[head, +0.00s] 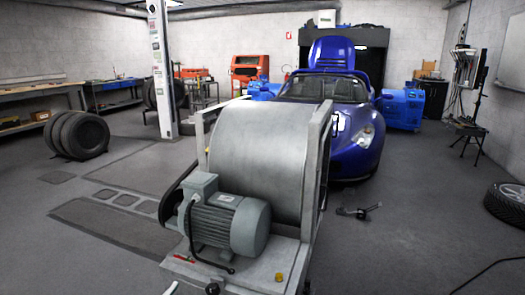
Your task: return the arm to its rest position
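Neither of my grippers is in view, and I cannot see my arms clearly in the head view. The hub dynamometer, a large machine with a wide grey drum (262,158), stands in front of me, slightly left of centre. A grey-green electric motor (228,222) is mounted on its near side. A black belt guard or belt (174,190) runs at the motor's left. A small yellow part (279,277) sits on the machine's front base plate.
A blue sports car (335,105) with a raised lid stands behind the drum. Stacked tyres (76,135) are at the left, a wheel (507,202) at the right. A small dark tool (356,211) and a cable (487,272) lie on the floor. Open floor lies right of the machine.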

